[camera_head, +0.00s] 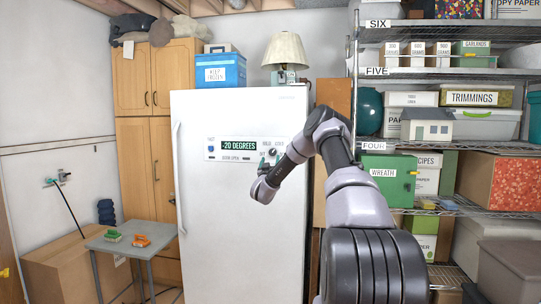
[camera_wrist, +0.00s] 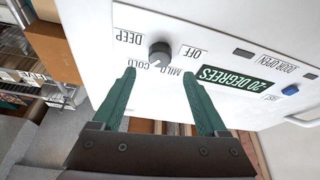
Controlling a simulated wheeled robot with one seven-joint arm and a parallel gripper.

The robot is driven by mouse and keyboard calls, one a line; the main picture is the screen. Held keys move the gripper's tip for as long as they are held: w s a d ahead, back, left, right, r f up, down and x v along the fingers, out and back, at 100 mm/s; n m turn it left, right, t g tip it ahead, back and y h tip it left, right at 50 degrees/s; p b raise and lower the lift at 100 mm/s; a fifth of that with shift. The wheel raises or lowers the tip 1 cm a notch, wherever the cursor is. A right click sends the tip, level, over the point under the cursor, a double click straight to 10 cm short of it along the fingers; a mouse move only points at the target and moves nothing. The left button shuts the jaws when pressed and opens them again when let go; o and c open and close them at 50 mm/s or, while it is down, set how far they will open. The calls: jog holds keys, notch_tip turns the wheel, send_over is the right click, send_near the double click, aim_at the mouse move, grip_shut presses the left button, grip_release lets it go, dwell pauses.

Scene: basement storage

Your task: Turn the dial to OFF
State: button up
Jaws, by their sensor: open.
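The dial (camera_wrist: 160,52) is a round dark grey knob on the white freezer's (camera_head: 240,240) control panel. In the wrist view, where the panel appears inverted, OFF, MILD, COLD and DEEP are printed around it. A small light mark shows on the knob's lower edge, near COLD and MILD; its exact setting is hard to read. In the head view the dial (camera_head: 272,152) is small, just above my gripper (camera_head: 269,162). My gripper (camera_wrist: 158,75) is open, with two green fingers pointing at the panel and their tips slightly below the dial in the wrist picture. Nothing is between them.
The panel display (camera_head: 240,146) reads -20 DEGREES. A lamp (camera_head: 286,55) and a blue box (camera_head: 221,71) stand on the freezer. A loaded wire shelf (camera_head: 480,152) stands at right. A small table (camera_head: 133,243) with two brushes is at left.

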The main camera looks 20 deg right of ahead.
aim_at(272, 152)
jog(key=x, duration=0.6)
jog(key=shift+w+d+r, duration=0.15)
jog(key=shift+w, duration=0.1)
grip_shut()
